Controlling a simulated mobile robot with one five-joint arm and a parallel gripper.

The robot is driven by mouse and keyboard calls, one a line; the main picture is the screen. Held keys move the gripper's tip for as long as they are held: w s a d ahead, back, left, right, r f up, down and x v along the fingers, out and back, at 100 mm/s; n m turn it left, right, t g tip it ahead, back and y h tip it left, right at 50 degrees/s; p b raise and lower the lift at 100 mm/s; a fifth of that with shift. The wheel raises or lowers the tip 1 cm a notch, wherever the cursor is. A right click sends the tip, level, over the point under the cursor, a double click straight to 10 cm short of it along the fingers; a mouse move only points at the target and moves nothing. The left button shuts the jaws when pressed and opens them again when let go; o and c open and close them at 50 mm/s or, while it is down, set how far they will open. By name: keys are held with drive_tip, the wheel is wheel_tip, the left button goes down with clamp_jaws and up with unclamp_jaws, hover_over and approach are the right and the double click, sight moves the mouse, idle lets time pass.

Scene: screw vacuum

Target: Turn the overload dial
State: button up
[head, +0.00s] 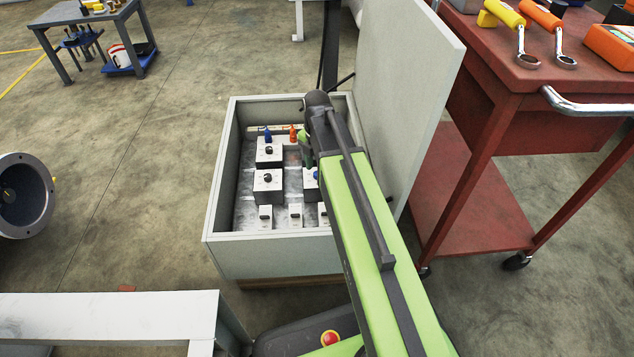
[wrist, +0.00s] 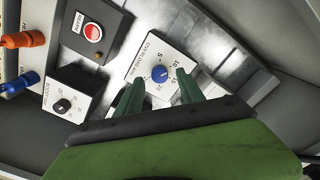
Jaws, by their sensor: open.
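The overload dial (wrist: 159,73) is a blue round knob with a light pointer line, on a white plate (wrist: 140,66) lettered OVERLOAD with numbers around the knob. In the head view the dial's box (head: 309,182) is inside the grey cabinet and mostly hidden behind my arm. My gripper (wrist: 160,78) is open, its two dark green fingers on either side of the knob in the wrist view. I cannot tell whether they touch it. In the head view my gripper is mostly hidden by the arm.
The cabinet (head: 238,258) has an open lid (head: 405,90) at its right. Inside are black-knobbed boxes (head: 267,180), a red button (wrist: 93,33) and orange (wrist: 22,40) and blue (wrist: 20,83) connectors. A red tool cart (head: 480,190) stands at right.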

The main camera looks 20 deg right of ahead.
drive_tip(key=shift+f+b, duration=0.35)
drive_tip(key=shift+f, duration=0.55)
drive_tip(key=shift+r, duration=0.1)
drive_tip(key=shift+c, duration=0.4)
clamp_jaws()
